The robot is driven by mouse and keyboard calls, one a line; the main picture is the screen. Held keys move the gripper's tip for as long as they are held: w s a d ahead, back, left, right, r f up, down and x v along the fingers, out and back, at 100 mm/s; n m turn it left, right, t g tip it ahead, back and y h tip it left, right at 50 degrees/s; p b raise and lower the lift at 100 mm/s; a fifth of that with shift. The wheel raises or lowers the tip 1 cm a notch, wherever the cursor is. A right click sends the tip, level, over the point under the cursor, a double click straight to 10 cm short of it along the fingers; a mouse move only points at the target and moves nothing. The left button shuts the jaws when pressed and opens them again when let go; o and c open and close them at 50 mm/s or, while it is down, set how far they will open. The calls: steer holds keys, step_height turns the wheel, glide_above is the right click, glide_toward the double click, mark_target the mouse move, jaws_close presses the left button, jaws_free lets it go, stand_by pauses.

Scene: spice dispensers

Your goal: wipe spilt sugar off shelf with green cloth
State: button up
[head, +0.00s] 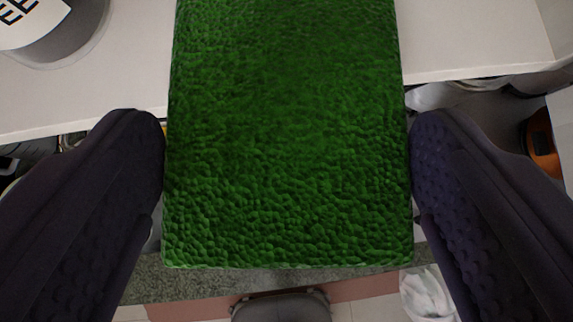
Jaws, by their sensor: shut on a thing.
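The green cloth (290,140) is a thick, bumpy rectangular pad that fills the middle of the head view. My gripper (288,150) is shut on it, with one dark finger against its left side and the other against its right side. The white shelf (470,38) lies behind and below the cloth's far part. The cloth's near part reaches out past the shelf's front edge. I cannot tell whether the cloth touches the shelf. No sugar shows on the visible shelf; the cloth hides its middle.
A grey container with a white lettered label (32,25) stands on the shelf at the far left. Below the shelf edge are cluttered items, including an orange and black thing (541,143) at right and a white crumpled bag (428,293). The shelf right of the cloth looks clear.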

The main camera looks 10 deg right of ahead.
steer(key=s+b, duration=0.5)
steer(key=s, duration=0.5)
steer(key=shift+b, duration=0.4)
